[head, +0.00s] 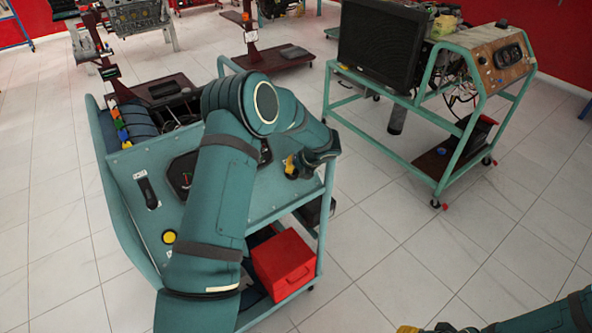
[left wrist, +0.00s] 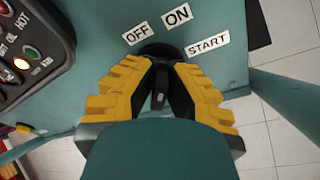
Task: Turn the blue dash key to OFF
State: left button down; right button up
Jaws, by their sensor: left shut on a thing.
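The teal-blue dash panel (head: 215,205) stands below and left of centre in the head view. My left arm reaches across it, and my left gripper (head: 291,167) is at the panel's right end. In the left wrist view, the yellow-padded left gripper (left wrist: 160,72) is shut on a dark key (left wrist: 158,97) in a round black switch. The OFF label (left wrist: 137,34), ON label (left wrist: 177,15) and START label (left wrist: 207,44) sit around the switch. The fingers partly hide the key, so its exact setting is unclear. My right gripper (head: 412,329) barely shows at the bottom edge.
A gauge cluster with a lit lamp (left wrist: 21,64) lies left of the switch in the wrist view. A red box (head: 284,264) sits on the lower shelf. Another teal trainer (head: 440,85) stands at the right, with open tiled floor between.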

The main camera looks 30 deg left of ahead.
pick_arm(q)
jog(key=n+b, duration=0.2)
jog(key=n, duration=0.1)
jog(key=shift+s+a+f+n+t, duration=0.1)
jog(key=shift+n+t, duration=0.2)
jog(key=shift+n, duration=0.1)
jog(key=shift+s+n+h+b, duration=0.1)
jog(key=shift+n+h+b, duration=0.3)
jog(key=shift+n+b, duration=1)
jog(key=shift+n+t, duration=0.3)
jog(key=shift+n, duration=0.1)
jog(key=c, duration=1)
grip_release()
jog(key=shift+a, duration=0.1)
jog(key=v, duration=1.2)
